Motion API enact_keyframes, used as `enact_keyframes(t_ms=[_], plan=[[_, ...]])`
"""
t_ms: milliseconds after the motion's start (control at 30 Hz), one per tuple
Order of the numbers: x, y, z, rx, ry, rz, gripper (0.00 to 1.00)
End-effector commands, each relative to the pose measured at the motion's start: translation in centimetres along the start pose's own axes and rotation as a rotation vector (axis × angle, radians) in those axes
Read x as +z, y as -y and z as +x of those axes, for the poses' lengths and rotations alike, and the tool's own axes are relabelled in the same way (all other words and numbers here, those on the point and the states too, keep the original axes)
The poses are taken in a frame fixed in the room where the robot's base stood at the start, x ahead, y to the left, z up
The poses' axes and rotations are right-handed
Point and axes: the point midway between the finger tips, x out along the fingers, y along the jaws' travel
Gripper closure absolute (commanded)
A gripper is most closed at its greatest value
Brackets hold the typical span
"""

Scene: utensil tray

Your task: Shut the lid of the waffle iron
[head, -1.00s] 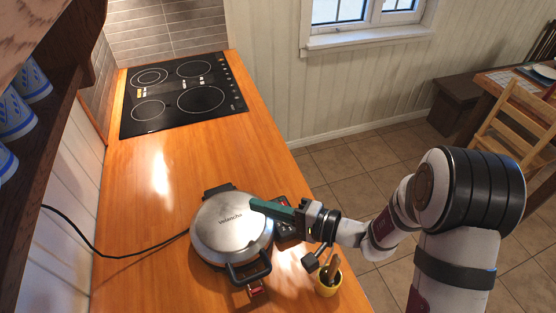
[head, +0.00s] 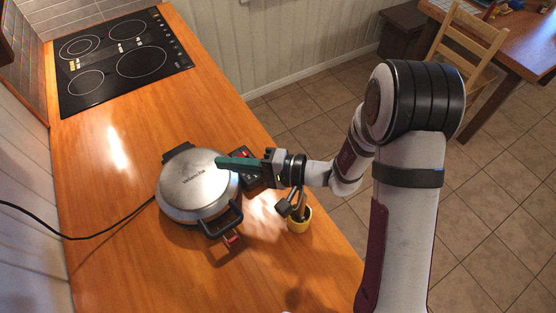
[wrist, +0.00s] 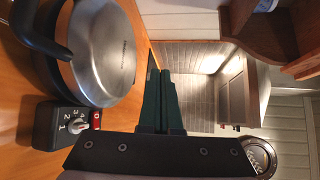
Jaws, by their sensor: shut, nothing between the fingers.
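The waffle iron (head: 190,205) stands on the wooden counter with its round silver lid (head: 196,188) lying down over the base. I see no clear gap between lid and base. The lid's black handle (head: 222,222) points toward the near side, and the hinge (head: 178,152) is at the far side. My gripper (head: 219,162) is shut and empty, its green fingers at the lid's right far edge; I cannot tell whether they touch it. In the wrist view the shut fingers (wrist: 158,75) are beside the lid (wrist: 100,50), apart from it in the picture.
A black control box (wrist: 72,122) with a dial stands beside the iron, partly under my gripper. A yellow pot (head: 299,221) with utensils is near the counter's right edge. A black cooktop (head: 120,58) lies at the far end. A black cord (head: 95,234) runs left. The counter between is clear.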

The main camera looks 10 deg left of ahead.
Motion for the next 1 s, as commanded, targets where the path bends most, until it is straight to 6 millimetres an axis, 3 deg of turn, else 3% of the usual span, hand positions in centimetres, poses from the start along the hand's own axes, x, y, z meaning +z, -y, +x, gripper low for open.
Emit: enact_keyframes(t_ms=[400, 600, 867, 967, 1000], plan=[[-0.1, 0.0, -10.1, -0.002, -0.006, 0.002, 1.00], [-0.1, -0.1, -14.0, -0.002, -0.002, 0.001, 1.00], [0.3, 0.1, -15.0, 0.009, 0.011, 0.006, 1.00], [3.4, 1.4, -14.8, 0.131, 0.102, 0.057, 1.00], [5.7, 2.0, -14.9, 0.234, 0.151, 0.095, 1.00]])
